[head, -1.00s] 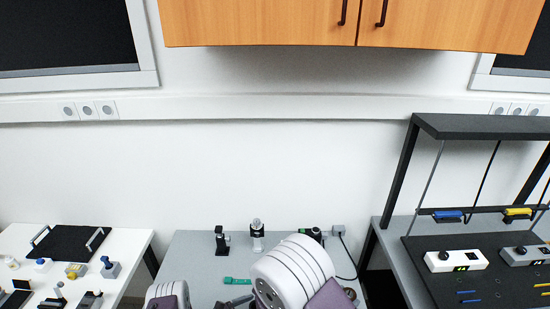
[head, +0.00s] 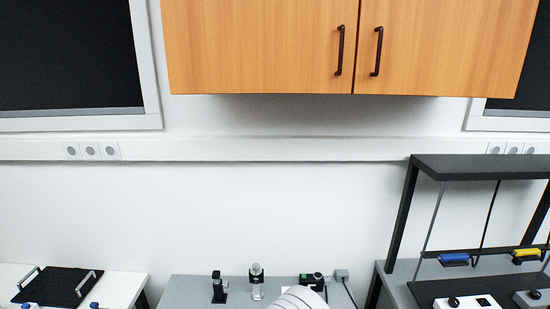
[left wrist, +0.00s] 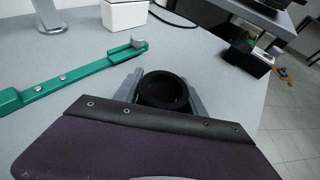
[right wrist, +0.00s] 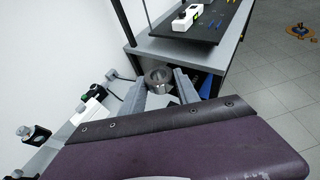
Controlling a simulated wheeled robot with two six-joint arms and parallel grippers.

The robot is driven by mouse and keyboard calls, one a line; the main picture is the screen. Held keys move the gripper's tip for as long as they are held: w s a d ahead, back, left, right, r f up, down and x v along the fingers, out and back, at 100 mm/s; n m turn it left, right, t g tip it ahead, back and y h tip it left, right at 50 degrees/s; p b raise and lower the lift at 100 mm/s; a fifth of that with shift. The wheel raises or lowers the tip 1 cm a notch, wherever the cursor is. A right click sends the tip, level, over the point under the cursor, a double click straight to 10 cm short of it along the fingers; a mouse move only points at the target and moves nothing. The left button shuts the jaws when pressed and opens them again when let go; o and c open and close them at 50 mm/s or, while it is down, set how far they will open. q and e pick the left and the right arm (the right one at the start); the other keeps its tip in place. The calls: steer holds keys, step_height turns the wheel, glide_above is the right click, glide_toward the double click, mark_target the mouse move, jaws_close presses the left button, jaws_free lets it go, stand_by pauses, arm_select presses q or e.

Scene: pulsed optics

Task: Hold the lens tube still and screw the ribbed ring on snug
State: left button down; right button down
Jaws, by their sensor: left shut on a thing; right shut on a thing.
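In the left wrist view my left gripper (left wrist: 163,84) is shut on a black, hollow round part, which looks like the lens tube (left wrist: 165,96). Its open end faces the camera, and it is held over the grey table. In the right wrist view my right gripper (right wrist: 162,86) is shut on a grey metallic ring with an open centre, which looks like the ribbed ring (right wrist: 158,76). Neither wrist view shows the two parts together, so I cannot tell whether they touch. In the head view both grippers are below the frame; only a white part of my arm shows.
A green bar (left wrist: 70,78) with a grey knob lies on the grey table (left wrist: 60,125). Small optical mounts (head: 219,287) (head: 256,281) stand near the wall. A black-framed rack (head: 480,167) stands at the right, and a wooden cabinet (head: 260,50) hangs above.

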arm_select(q)
steer(key=c, duration=1)
jaws_free()
steer(key=shift+c, duration=0.2)
steer(key=shift+f, duration=1.3)
steer(key=shift+r, duration=0.1)
steer(key=shift+r, duration=0.3)
